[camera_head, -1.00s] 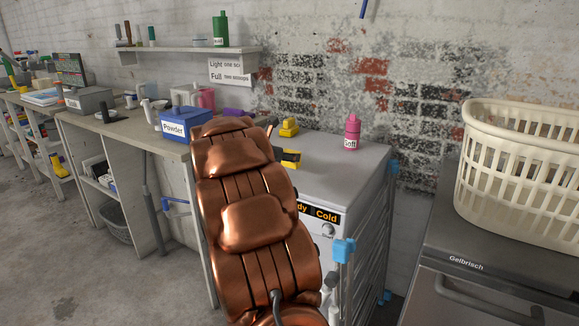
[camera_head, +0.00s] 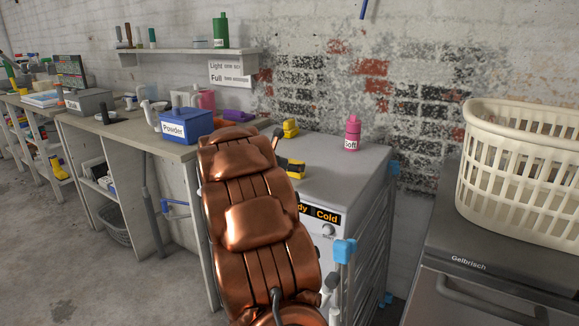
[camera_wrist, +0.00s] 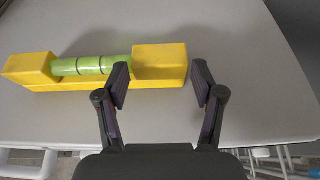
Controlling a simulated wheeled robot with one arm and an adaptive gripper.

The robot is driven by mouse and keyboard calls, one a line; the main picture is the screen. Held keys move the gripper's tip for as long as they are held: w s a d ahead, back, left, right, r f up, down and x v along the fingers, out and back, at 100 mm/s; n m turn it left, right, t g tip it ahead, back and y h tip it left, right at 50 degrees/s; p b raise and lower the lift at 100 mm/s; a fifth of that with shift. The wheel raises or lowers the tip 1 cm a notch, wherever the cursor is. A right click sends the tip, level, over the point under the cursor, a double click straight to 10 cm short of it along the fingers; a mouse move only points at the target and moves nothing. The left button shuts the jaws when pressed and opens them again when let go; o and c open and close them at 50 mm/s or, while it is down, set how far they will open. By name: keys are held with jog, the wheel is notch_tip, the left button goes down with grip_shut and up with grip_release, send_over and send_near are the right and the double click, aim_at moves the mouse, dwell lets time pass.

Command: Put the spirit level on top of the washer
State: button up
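The spirit level (camera_wrist: 40,72) is a yellow bar with a green vial, lying flat on a light grey top in the wrist view. That surface looks like the top of the washer (camera_head: 345,170), the white machine with the "Cold" label. In the head view, a yellow block (camera_head: 290,127) shows beyond my arm, with more yellow and black nearer; my arm hides what lies between. My gripper (camera_wrist: 161,83) is open, its dark fingers wide apart. The level's right block appears between them in the picture, and I see no grip on it.
A pink bottle (camera_head: 352,133) stands at the back of the washer top. A drying rack (camera_head: 365,235) is close on the washer's right side. A cream basket (camera_head: 520,165) sits on a grey machine farther right. A blue powder box (camera_head: 186,124) is on the left bench.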

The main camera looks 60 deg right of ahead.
jog(key=shift+o, duration=1.4)
jog(key=shift+r, duration=0.15)
jog(key=p+v, duration=0.1)
jog(key=v, duration=1.1)
jog(key=shift+s, duration=0.15)
